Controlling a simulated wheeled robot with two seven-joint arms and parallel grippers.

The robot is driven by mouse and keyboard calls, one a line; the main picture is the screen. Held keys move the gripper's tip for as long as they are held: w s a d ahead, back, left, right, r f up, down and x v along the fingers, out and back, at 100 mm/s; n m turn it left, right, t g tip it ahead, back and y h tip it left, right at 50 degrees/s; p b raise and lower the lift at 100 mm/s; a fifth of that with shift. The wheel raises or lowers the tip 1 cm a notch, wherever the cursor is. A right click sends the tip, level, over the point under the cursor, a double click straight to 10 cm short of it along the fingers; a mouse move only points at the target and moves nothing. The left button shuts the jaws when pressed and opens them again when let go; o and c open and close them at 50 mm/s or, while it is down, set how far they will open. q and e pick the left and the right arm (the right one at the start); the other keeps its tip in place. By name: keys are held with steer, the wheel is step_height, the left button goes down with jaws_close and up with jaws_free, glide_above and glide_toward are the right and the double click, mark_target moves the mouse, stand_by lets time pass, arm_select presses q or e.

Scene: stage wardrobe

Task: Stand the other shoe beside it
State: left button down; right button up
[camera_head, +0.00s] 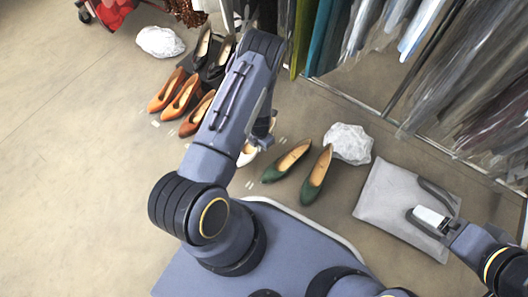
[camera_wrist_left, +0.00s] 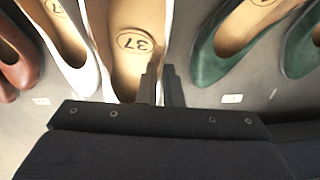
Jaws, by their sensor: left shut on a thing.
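My left gripper (camera_head: 262,138) is shut on a white shoe; in the left wrist view its two fingers (camera_wrist_left: 160,88) close on the side wall of this shoe (camera_wrist_left: 138,20), which has a tan insole marked 37. A second white shoe (camera_wrist_left: 84,72) with the same marking is close beside it on the left, pointing much the same way. In the head view my left arm hides most of the white pair, with part of one white shoe (camera_head: 246,155) showing. I cannot tell whether the held shoe touches the floor.
Green shoes (camera_head: 290,160) stand to the right of the white pair, with a crumpled white bundle (camera_head: 348,143) behind them. Orange (camera_head: 168,90), brown (camera_head: 192,122) and black shoes (camera_head: 201,48) stand to the left. Hanging clothes (camera_head: 325,35) line the back. The left floor is clear.

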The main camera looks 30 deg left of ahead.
arm_select(q)
steer(key=w+f, duration=0.1)
steer(key=w+d+f+b, duration=0.1)
steer(key=shift+f, duration=0.4)
steer(key=f+b, duration=0.1)
steer(key=f, duration=0.2)
steer(key=shift+w+f+b, duration=0.15)
steer(key=shift+w+b, duration=0.05)
steer(key=shift+b, duration=0.2)
steer(key=c, duration=1.6)
jaws_free()
